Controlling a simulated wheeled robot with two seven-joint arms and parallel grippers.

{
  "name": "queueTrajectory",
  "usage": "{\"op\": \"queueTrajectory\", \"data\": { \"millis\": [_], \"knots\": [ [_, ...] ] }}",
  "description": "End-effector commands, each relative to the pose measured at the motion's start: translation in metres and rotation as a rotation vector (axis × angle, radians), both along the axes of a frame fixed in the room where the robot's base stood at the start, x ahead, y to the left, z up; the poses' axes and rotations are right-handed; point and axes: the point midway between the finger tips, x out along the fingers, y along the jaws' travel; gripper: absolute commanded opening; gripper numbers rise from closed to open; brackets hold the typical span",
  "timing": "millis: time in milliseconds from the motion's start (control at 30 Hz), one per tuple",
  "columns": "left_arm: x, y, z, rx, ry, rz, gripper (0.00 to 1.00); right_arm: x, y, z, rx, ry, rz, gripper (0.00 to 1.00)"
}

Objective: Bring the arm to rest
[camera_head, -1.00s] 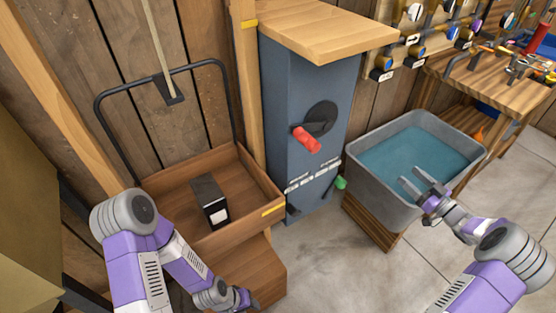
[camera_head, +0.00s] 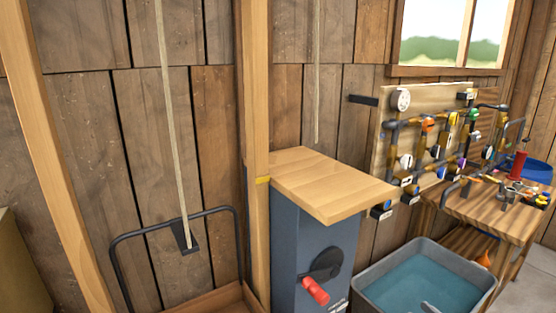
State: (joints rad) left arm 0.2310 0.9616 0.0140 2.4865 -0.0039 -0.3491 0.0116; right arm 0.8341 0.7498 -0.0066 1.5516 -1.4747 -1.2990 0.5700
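My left gripper and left arm are out of the head view. Only a small grey tip of my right gripper (camera_head: 429,307) shows at the bottom edge, in front of the grey water tub (camera_head: 367,290). The rest of that gripper and its arm are cut off below the frame, so its opening is hidden.
A blue-grey cabinet (camera_head: 298,245) with a wooden top and red-handled crank (camera_head: 315,290) stands in the middle. A wooden tray (camera_head: 215,301) with a black hoop (camera_head: 178,225) is left of it. At right are a pipe board (camera_head: 392,110) and a workbench (camera_head: 490,212).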

Motion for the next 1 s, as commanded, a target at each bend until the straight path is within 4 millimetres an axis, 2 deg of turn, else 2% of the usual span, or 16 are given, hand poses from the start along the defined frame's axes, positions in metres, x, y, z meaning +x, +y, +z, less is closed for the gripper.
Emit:
{"op": "queueTrajectory", "data": {
  "millis": [33,167,267,333,467,500,567,600,700,833,900,1000],
  "knots": [
    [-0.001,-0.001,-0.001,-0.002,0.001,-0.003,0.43,0.012,0.024,-0.021,0.055,0.047,-0.029,0.64],
    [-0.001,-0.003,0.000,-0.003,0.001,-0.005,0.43,0.027,0.070,-0.068,0.150,0.206,-0.144,0.64],
    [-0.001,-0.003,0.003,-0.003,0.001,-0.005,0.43,0.021,0.120,-0.115,0.203,0.401,-0.216,0.64],
    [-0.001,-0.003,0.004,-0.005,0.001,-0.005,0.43,0.003,0.157,-0.150,0.221,0.561,-0.251,0.64],
    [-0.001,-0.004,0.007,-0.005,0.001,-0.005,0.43,-0.051,0.221,-0.202,0.215,0.864,-0.278,0.64],
    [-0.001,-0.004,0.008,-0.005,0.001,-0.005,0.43,-0.072,0.240,-0.215,0.205,0.955,-0.278,0.64],
    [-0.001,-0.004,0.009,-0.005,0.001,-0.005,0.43,-0.107,0.265,-0.231,0.184,1.092,-0.273,0.64],
    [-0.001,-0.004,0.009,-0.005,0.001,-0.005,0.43,-0.132,0.280,-0.239,0.168,1.179,-0.268,0.64],
    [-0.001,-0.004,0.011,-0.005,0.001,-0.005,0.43,-0.189,0.309,-0.250,0.124,1.369,-0.252,0.64],
    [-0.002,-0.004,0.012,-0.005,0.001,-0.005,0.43,-0.245,0.330,-0.252,0.076,1.544,-0.234,0.64],
    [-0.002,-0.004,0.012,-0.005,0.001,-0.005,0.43,-0.264,0.335,-0.252,0.060,1.600,-0.228,0.64],
    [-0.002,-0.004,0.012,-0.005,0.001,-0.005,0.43,-0.277,0.339,-0.251,0.049,1.641,-0.224,0.64]
  ]
}}
